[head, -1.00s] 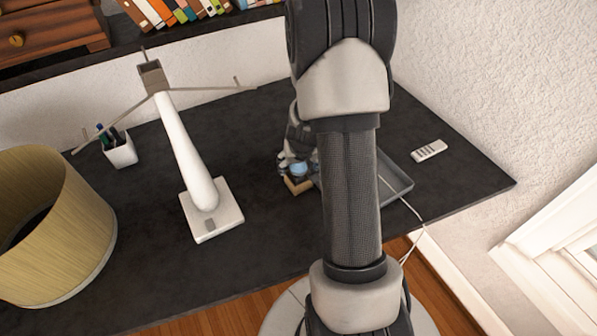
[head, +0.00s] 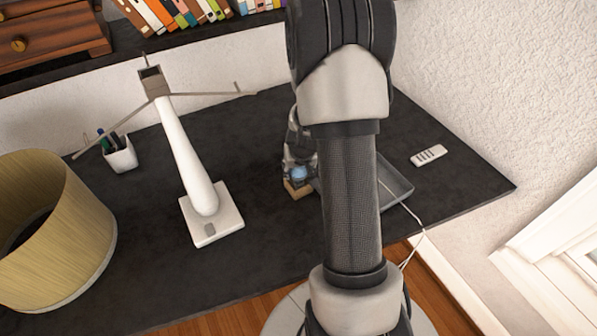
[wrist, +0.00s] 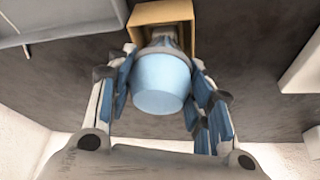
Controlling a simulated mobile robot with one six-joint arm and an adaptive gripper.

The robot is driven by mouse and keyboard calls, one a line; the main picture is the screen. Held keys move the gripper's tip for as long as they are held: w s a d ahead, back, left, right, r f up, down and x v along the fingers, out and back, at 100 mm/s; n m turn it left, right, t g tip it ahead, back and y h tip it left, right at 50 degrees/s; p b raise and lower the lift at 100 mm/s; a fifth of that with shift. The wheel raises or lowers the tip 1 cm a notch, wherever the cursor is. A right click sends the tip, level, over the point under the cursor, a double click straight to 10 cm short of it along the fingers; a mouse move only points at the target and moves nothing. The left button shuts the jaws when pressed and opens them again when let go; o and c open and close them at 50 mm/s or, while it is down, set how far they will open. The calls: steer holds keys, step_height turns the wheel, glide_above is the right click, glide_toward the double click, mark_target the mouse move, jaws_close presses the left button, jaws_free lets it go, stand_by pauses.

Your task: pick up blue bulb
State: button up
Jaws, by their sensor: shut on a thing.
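The blue bulb (wrist: 160,82) sits between my gripper's fingers in the wrist view, its narrow grey neck pointing toward a small tan box (wrist: 163,13). My gripper (wrist: 160,88) is shut on the bulb, with a blue-padded finger on each side. In the head view the bulb (head: 299,173) is a small light-blue patch at my gripper (head: 298,168), just above the tan box (head: 297,189). I cannot tell whether the bulb's neck still touches the box. My arm hides part of this area in the head view.
A grey tray (head: 398,186) lies right of the box, partly behind my arm. A white lamp stand (head: 190,160) stands to the left, with a tan lampshade (head: 50,230) further left. A pen cup (head: 120,154) and a remote (head: 428,155) are also on the dark table (head: 250,255).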

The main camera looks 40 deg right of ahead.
step_height(320, 180, up, 20)
steer(key=p, duration=1.9)
